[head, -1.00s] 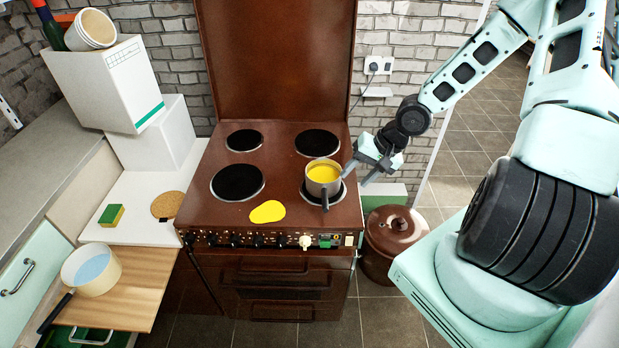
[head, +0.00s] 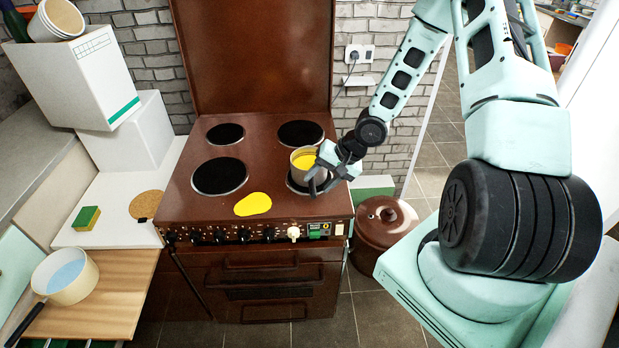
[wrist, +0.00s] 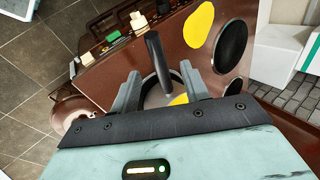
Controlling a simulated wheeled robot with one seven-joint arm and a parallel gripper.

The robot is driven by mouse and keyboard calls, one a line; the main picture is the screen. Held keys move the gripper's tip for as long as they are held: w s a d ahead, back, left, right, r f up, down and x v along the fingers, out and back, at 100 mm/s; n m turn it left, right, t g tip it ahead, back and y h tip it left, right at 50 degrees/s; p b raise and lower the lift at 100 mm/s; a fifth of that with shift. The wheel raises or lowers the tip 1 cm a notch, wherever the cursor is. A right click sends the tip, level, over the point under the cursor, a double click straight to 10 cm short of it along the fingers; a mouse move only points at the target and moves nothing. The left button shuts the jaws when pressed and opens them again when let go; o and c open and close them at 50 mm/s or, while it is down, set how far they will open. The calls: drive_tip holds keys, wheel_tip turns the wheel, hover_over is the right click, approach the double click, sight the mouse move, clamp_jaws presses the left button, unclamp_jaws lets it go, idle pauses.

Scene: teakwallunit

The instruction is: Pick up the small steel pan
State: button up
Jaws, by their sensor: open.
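The small steel pan (head: 303,163) stands on the front right hotplate of the brown stove (head: 190,215), with yellow contents inside. In the wrist view the pan's dark handle (wrist: 157,62) points up the picture, between the two fingers of my gripper (wrist: 160,90). My gripper (head: 318,178) is open at the pan's right front side in the head view and partly hides the pan and its handle. The fingers appear to stand on either side of the handle, near the pan's rim. I cannot tell whether they touch it.
A yellow spill-like patch (head: 253,204) lies on the stove top. A cream pan with blue contents (head: 66,276) stands on the wooden board at left. A brown lidded pot (head: 385,222) stands on the floor right of the stove. White boxes (head: 125,135) stand at left.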

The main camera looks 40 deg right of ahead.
sight(315, 186)
drive_tip(key=shift+a+x, duration=0.2)
drive_tip(key=shift+x, duration=2.4)
drive_tip(key=shift+w+a+f, duration=0.1)
drive_tip(key=shift+f, duration=0.25)
drive_tip(key=shift+w, duration=0.1)
clamp_jaws()
